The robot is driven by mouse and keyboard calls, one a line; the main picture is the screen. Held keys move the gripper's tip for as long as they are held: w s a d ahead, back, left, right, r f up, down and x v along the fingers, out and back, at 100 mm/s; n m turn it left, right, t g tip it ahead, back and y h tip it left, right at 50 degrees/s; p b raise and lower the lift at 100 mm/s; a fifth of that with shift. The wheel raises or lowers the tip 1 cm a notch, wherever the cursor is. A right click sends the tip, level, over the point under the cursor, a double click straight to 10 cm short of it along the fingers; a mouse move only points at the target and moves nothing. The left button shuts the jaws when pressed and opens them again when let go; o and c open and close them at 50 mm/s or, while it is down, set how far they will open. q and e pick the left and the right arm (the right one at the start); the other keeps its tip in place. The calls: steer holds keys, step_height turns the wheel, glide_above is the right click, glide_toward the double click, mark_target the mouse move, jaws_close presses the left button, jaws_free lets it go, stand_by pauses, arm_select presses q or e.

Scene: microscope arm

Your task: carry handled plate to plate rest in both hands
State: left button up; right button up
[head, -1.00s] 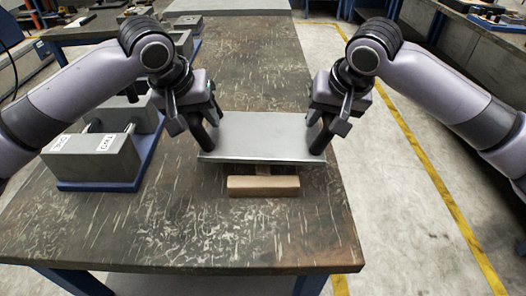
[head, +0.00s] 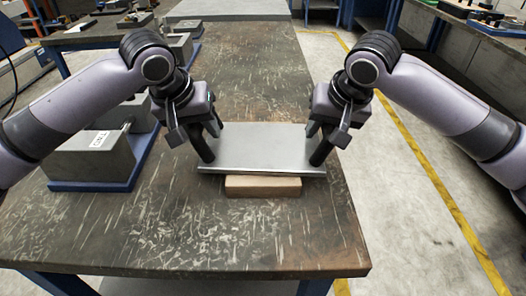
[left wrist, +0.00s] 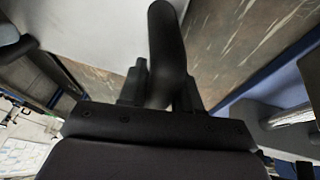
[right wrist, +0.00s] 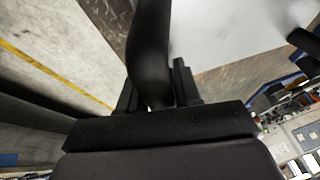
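The handled plate (head: 262,147) is a flat grey metal sheet with a black upright handle at each side. My left gripper (head: 208,128) is shut on the left handle (head: 201,147), which stands between its fingers in the left wrist view (left wrist: 168,50). My right gripper (head: 318,128) is shut on the right handle (head: 322,148), also seen in the right wrist view (right wrist: 150,50). A pale wooden block (head: 263,186), seemingly the plate rest, shows just below the plate's front edge. The plate hides its back part; I cannot tell whether they touch.
A scratched dark worktable (head: 240,235) lies beneath, clear in front. Grey blocks (head: 92,158) on a blue base (head: 100,186) stand to the left. A yellow floor line (head: 440,205) runs on the right, past the table edge.

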arm_select(q)
steer(key=shift+o, duration=1.4)
steer(key=shift+s+r, duration=0.1)
steer(key=shift+r, duration=0.05)
arm_select(e)
steer(key=shift+o, duration=1.4)
steer(key=shift+s+r, duration=0.1)
steer(key=shift+r, duration=0.1)
arm_select(q)
steer(key=v, duration=1.2)
arm_select(e)
steer(key=v, duration=1.1)
steer(key=shift+s+r, duration=0.2)
steer(key=shift+r, duration=0.15)
